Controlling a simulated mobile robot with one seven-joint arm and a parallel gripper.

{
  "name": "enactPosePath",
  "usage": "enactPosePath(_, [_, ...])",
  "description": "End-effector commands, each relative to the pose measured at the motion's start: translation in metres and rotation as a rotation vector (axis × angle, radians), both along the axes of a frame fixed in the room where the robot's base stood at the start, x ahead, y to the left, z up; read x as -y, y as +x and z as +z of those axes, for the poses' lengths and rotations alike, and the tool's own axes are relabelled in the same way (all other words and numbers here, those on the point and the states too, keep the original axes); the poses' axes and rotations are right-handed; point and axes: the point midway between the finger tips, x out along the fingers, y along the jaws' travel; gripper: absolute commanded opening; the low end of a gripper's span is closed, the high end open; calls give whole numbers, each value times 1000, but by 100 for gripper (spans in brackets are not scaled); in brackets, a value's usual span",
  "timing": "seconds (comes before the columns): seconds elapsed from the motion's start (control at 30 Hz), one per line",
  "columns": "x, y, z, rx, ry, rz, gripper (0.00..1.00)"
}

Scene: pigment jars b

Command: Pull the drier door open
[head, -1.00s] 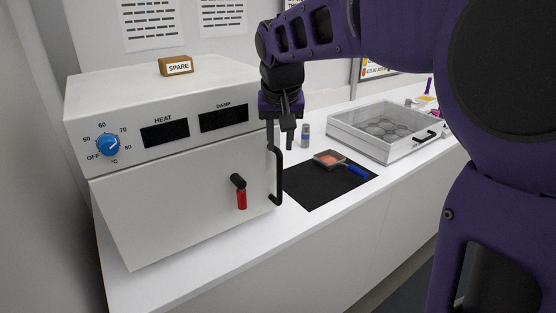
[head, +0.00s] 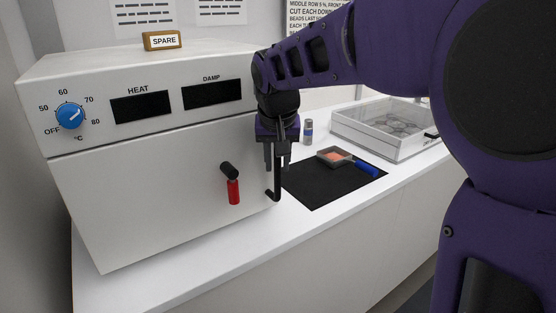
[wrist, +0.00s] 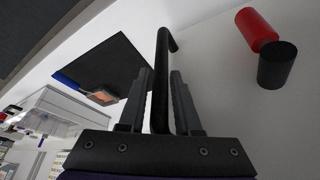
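The white drier (head: 150,75) stands at the left, and its front door (head: 150,205) looks closed. A black upright bar handle (head: 277,185) is at the door's right edge; the gripper hides its upper part in the head view. A latch with a black knob and red grip (head: 233,191) sits left of the handle, its red grip hanging down. My gripper (head: 276,160) is at the handle, pointing down. In the wrist view the handle (wrist: 161,85) runs between the two fingers of my gripper (wrist: 162,75), with narrow gaps showing on both sides.
A black mat (head: 315,187) with a blue-handled scoop (head: 340,158) lies right of the drier. A clear-lidded box (head: 385,130) is further right. A SPARE block (head: 162,41) sits on the drier.

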Motion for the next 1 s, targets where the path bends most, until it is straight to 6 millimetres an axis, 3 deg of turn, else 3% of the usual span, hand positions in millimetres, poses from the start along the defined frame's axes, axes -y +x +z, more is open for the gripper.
enactPosePath(0.1, [0, 0, 0, 0, 0, 0, 32])
enactPosePath(0.3, [0, 0, 0, 0, 0, 0, 0])
enactPosePath(1.0, [0, 0, 1, 1, 0, 0, 0])
